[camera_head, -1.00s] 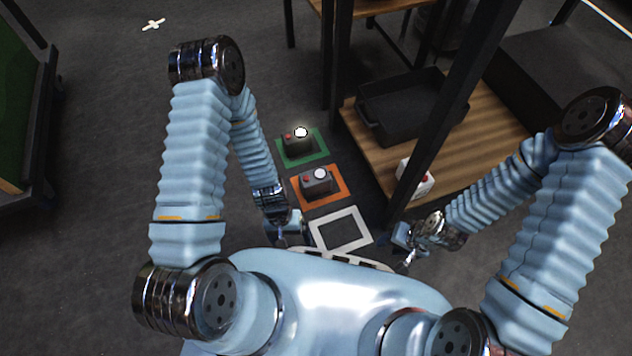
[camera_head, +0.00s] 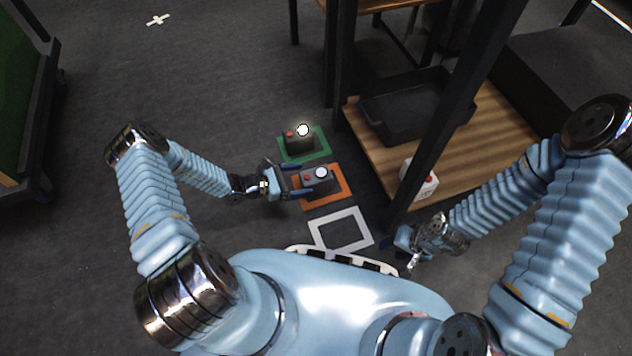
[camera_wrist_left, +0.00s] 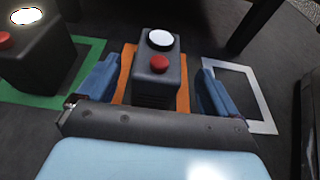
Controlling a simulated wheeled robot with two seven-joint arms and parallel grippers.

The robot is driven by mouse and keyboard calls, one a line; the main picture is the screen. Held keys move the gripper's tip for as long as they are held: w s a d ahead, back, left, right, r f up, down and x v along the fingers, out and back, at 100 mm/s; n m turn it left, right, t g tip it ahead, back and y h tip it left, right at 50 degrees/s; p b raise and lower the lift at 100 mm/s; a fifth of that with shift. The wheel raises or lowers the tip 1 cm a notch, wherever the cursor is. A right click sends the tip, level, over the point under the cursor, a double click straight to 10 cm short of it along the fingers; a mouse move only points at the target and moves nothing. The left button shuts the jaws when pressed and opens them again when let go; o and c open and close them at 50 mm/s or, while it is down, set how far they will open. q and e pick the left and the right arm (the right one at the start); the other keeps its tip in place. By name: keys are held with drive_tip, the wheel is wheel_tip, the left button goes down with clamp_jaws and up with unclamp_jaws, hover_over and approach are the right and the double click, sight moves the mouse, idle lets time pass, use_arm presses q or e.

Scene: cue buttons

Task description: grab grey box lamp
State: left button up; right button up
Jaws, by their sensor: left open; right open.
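A grey box lamp (camera_head: 318,181) with a red button and a white, unlit-looking lamp top stands on the orange-framed mat (camera_head: 345,197). My left gripper (camera_head: 311,177) is open, with one finger on each side of this box. The left wrist view shows the grey box (camera_wrist_left: 155,85) upright between the two blue fingers, with gaps on both sides. A second dark box (camera_head: 299,140), with a red button and a glowing lamp, stands on the green mat (camera_head: 318,152). My right gripper (camera_head: 408,250) is open and empty, near the front right.
An empty white square frame (camera_head: 362,242) lies on the floor in front of the orange mat. To the right, a wooden shelf (camera_head: 460,165) holds a black tray (camera_head: 405,115) and a white box with red marks (camera_head: 418,181). A dark post (camera_head: 440,120) rises there.

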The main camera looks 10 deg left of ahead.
sight(316, 177)
use_arm(q)
drive_tip(key=x, duration=0.3)
drive_tip(key=b+x, duration=0.1)
drive_tip(key=x, duration=0.2)
drive_tip(key=shift+w+f, duration=0.2)
drive_tip(key=shift+f, duration=0.1)
drive_tip(key=shift+r, duration=0.1)
drive_tip(key=c, duration=1.5)
